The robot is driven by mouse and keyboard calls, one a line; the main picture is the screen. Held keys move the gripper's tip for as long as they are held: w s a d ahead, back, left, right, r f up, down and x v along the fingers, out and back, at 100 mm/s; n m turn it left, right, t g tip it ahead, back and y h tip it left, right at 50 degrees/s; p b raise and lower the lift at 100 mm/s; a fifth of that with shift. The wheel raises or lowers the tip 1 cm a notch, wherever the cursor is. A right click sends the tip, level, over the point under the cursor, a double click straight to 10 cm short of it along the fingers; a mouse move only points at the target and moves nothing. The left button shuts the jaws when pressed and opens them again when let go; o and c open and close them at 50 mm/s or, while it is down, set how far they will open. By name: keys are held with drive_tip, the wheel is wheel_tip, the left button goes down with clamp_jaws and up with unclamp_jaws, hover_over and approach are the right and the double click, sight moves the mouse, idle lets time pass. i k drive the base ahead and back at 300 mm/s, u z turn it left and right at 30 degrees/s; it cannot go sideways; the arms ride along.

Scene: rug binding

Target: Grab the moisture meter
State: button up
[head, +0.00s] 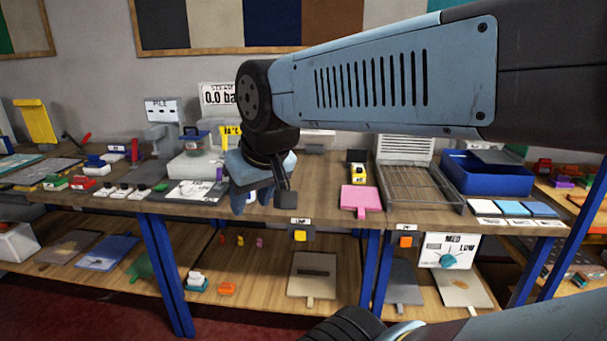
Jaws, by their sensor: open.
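My gripper (262,199) hangs over the front part of the wooden bench, pointing down, with its jaws apart and no object seen between them. I cannot tell for sure which thing is the moisture meter. A small yellow-and-black device with a pale top (356,178) stands on the bench to the right of my gripper. A yellow thing with dark characters (230,131) shows behind my wrist, partly hidden by it. My arm crosses the upper right and hides part of the bench's back.
A pink plate (361,199), a wire rack (420,185) and a blue bin (487,175) stand to the right. A white machine (196,165) and a card (187,190) lie to the left. The lower shelf (215,265) holds plates and small blocks.

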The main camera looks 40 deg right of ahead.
sight(357, 178)
drive_tip(key=u, duration=1.05)
drive_tip(key=i, duration=2.35)
drive_tip(key=z, duration=3.7)
